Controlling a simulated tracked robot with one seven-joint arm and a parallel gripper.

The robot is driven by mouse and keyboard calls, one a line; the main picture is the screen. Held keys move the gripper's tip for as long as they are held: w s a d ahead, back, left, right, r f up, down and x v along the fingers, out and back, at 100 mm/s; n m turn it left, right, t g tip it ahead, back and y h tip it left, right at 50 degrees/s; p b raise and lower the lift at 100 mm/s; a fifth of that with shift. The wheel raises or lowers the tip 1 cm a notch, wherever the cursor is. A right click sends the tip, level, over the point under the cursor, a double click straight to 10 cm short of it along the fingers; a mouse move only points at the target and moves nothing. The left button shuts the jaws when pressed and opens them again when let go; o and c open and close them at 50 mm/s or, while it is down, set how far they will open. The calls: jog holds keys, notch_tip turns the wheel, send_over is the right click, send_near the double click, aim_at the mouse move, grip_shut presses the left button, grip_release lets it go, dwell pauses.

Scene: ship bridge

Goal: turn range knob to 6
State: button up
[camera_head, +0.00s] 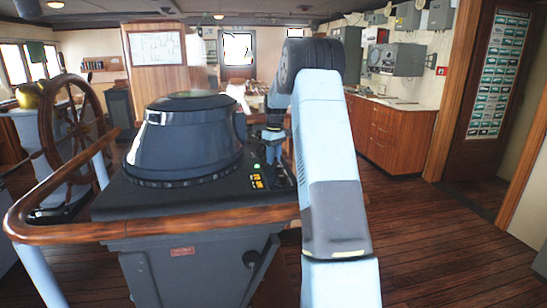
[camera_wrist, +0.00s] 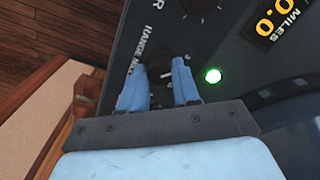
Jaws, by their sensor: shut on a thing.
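The dark range knob (camera_wrist: 157,64) sits on the black console panel beside the white "RANGE NM" lettering (camera_wrist: 138,48) in the wrist view. My gripper (camera_wrist: 166,72) has its two blue fingers on either side of the knob and is shut on it. The fingers hide part of the knob and most of its scale, so I cannot read its setting. In the head view the radar console (camera_head: 108,199) stands in front of me, with my arm reaching over its right side. The knob is not clear there.
A lit green lamp (camera_wrist: 213,75) is right of the fingers. A second knob (camera_wrist: 202,3) and a yellow miles display (camera_wrist: 276,18) are near the top edge. A wooden handrail (camera_head: 150,228) runs along the console front. Open floor (camera_head: 440,240) lies to the right.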

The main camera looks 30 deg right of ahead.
jog(key=shift+c, duration=1.3)
jog(key=shift+m, duration=0.3)
jog(key=m, duration=0.3)
jog(key=shift+m, duration=0.3)
jog(key=shift+d+m, duration=0.1)
jog(key=shift+m, duration=2.2)
jog(key=o, duration=1.1)
jog(key=shift+c, duration=0.2)
